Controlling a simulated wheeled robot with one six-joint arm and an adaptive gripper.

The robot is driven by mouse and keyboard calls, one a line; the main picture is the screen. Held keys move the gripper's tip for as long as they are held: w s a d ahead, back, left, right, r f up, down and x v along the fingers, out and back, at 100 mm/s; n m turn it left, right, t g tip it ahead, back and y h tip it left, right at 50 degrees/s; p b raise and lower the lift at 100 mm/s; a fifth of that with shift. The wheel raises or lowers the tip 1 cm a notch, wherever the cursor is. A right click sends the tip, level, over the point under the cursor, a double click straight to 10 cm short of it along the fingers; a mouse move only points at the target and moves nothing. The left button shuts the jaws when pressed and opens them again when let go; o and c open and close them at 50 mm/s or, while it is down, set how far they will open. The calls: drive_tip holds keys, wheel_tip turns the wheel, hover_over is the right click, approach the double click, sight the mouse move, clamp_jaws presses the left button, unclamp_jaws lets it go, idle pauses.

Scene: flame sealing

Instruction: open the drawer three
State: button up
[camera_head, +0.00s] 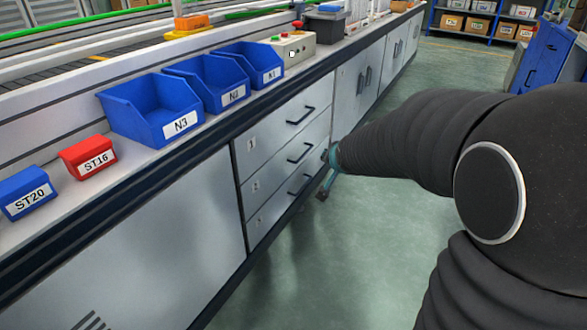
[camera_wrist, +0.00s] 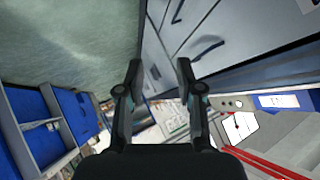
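A stack of three grey drawers is set in the workbench front, all shut, each with a dark bar handle. The bottom drawer (camera_head: 268,218) has its handle (camera_head: 299,185) at its right part; its small number label (camera_head: 258,223) is hard to read. My gripper (camera_head: 325,188) is low in front of the bench, just right of the drawer stack and partly hidden by my arm. In the wrist view my gripper (camera_wrist: 159,68) has its two fingers apart with nothing between them. A drawer handle (camera_wrist: 207,47) shows beyond the right finger, apart from it.
Blue bins (camera_head: 150,112) and small red (camera_head: 88,158) and blue (camera_head: 26,193) boxes stand along the bench top. A control box with buttons (camera_head: 293,48) sits farther back. Grey cabinet doors flank the drawers. The green floor (camera_head: 330,260) before the bench is clear.

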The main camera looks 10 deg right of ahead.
sight(303, 187)
drive_tip(key=w+f+m+t+y+b, duration=0.1)
drive_tip(key=w+f+m+t+b, duration=0.25)
drive_tip(key=w+f, duration=1.3)
drive_tip(key=w+f+m+t+y+b, duration=0.2)
drive_tip(key=w+f+m, duration=0.15)
drive_tip(key=f, duration=1.45)
drive_tip(key=shift+m, duration=0.4)
drive_tip(key=x, duration=0.4)
drive_tip(key=b+x, duration=0.1)
drive_tip(key=x, duration=0.8)
drive_tip(key=shift+w+a+r+b, duration=0.15)
drive_tip(key=shift+a+r+b, duration=0.15)
drive_tip(key=shift+a+b, duration=0.1)
clamp_jaws()
